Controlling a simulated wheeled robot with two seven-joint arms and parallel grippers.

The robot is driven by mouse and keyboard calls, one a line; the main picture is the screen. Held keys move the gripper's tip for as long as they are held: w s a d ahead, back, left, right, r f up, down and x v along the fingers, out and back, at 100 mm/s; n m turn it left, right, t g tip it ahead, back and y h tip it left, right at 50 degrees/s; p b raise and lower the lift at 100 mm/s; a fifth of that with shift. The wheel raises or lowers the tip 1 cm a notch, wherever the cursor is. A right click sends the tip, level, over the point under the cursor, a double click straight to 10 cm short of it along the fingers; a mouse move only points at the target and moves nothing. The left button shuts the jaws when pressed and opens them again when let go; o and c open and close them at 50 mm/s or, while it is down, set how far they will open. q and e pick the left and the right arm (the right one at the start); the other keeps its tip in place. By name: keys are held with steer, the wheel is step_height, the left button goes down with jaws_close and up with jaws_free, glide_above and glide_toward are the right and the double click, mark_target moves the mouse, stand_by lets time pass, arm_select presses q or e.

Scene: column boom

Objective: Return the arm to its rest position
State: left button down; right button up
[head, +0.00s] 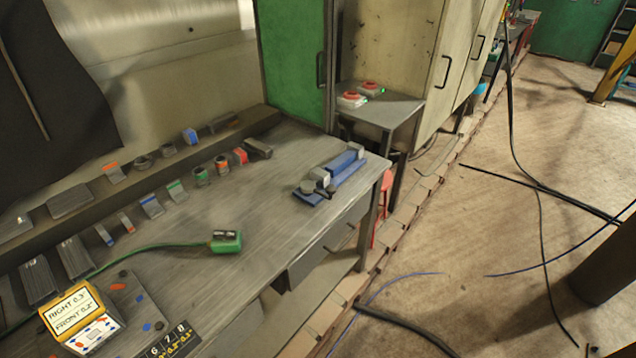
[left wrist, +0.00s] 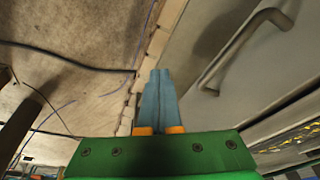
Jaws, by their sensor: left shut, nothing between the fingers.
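My left gripper (left wrist: 157,82) shows in the left wrist view, with its two blue-grey fingers together and nothing between them. Its green body fills the bottom of that view. The fingers stand in front of the floor and next to a grey drawer front with a metal handle (left wrist: 250,45). Neither of my arms shows in the head view, and my right gripper is in no view.
A workbench (head: 265,200) carries a blue vise (head: 335,172), a green box with a cable (head: 226,241), a yellow-framed display (head: 80,318) and several small parts. A small table (head: 390,110) stands behind. Cables (head: 540,190) lie on the open floor at right.

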arm_select(q)
steer(key=s+a+f+g, duration=0.1)
steer(key=s+f, duration=0.6)
steer(key=f, duration=0.3)
steer(key=s+a+f+g, duration=0.1)
steer(key=s+f, duration=0.6)
steer(key=f, duration=0.3)
steer(key=shift+s+a+f, duration=0.2)
steer(key=shift+s+f, duration=0.05)
steer(key=shift+s, duration=0.1)
